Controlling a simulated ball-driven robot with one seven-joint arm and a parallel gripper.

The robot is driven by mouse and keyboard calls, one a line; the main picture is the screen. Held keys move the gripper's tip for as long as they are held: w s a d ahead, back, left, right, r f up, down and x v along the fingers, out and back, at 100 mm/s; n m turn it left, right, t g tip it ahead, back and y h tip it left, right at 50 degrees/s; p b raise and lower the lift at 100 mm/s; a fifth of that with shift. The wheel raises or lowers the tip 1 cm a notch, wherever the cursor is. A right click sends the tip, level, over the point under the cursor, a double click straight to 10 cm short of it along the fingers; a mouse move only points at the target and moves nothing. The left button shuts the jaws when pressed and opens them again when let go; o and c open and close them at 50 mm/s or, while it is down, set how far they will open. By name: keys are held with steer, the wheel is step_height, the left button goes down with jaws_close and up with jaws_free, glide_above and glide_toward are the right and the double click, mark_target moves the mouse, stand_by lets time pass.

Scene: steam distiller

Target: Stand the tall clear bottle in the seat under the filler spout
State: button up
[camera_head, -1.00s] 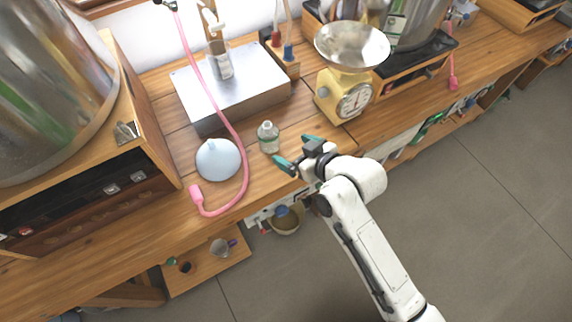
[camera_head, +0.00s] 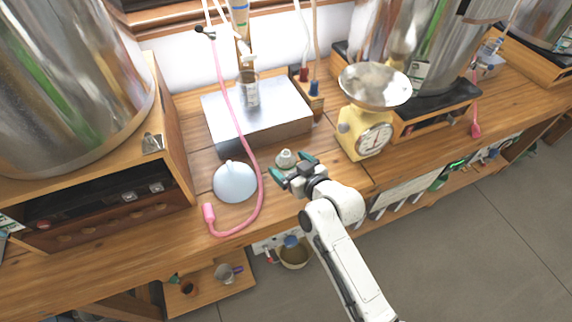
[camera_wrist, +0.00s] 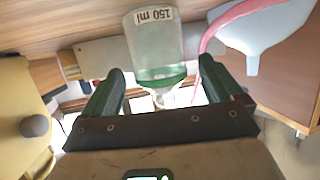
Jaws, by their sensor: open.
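A small clear bottle (camera_head: 287,156) stands on the bench, partly hidden by my gripper (camera_head: 289,166). In the wrist view this bottle (camera_wrist: 155,42) appears upside down, marked "150 ml", with green near its neck. My open fingers (camera_wrist: 162,72) are on either side of it, with gaps showing on both sides. Another clear bottle (camera_head: 249,92) stands upright at the back of the metal box (camera_head: 262,128), below the filler spout (camera_head: 246,53). The seat itself is hard to make out under it. I cannot tell for sure which bottle is the taller.
A pale blue funnel (camera_head: 235,184) and a pink hose (camera_head: 258,197) lie just left of the gripper. A yellow scale (camera_head: 352,142) stands to the right. A wooden rack (camera_head: 308,103) is behind. Bench between gripper and scale is mostly clear.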

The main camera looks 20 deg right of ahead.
steer(key=shift+x, duration=1.25)
steer(key=c, duration=1.1)
steer(key=shift+c, duration=0.7)
steer(key=shift+r, duration=0.1)
